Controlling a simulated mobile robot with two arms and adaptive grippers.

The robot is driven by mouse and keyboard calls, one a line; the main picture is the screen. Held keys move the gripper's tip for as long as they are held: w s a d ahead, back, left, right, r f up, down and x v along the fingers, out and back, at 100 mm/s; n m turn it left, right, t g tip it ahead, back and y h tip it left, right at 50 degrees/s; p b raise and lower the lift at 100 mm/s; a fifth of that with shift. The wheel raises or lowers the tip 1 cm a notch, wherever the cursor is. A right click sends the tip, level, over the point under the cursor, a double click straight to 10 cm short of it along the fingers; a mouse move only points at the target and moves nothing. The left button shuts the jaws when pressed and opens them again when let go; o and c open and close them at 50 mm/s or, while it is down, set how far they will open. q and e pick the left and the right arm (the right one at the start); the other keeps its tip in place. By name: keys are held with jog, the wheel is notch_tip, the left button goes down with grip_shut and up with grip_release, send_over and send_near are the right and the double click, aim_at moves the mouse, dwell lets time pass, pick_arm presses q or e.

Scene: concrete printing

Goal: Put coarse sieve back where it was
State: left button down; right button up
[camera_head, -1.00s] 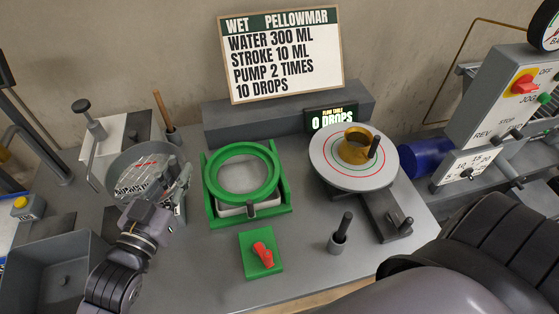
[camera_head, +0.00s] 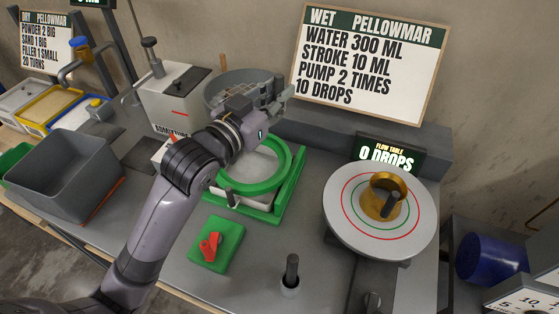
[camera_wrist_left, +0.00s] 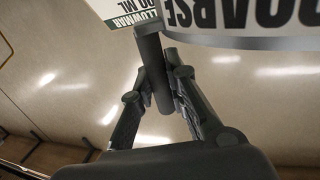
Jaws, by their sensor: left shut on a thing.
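My left gripper (camera_head: 281,96) is shut on the dark handle (camera_wrist_left: 151,70) of the coarse sieve, seen in the left wrist view. The round grey sieve (camera_head: 236,82) shows behind the gripper in the head view, partly hidden by it, at the back of the table. Part of its wall with the word COARSE (camera_wrist_left: 240,22) shows in the wrist view. The green ring stand (camera_head: 287,178) is in front of the sieve, partly covered by my left arm. I cannot tell whether the sieve touches anything below. My right gripper is not in view.
A flow table (camera_head: 345,210) with a brass ring (camera_head: 378,203) stands at the right. A green block with a red knob (camera_head: 226,246) and a dark-handled tool (camera_head: 291,270) are at the front. A grey bin (camera_head: 72,165) is at the left.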

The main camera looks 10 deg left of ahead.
aim_at(277, 122)
pick_arm(q)
jog(key=f, duration=0.7)
jog(key=shift+a+f, duration=0.25)
jog(key=shift+a, duration=0.05)
jog(key=f+p, duration=0.1)
jog(key=f, duration=0.9)
jog(key=shift+d, duration=0.2)
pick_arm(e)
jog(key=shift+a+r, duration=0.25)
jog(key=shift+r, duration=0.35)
pick_arm(q)
jog(key=shift+f, duration=0.1)
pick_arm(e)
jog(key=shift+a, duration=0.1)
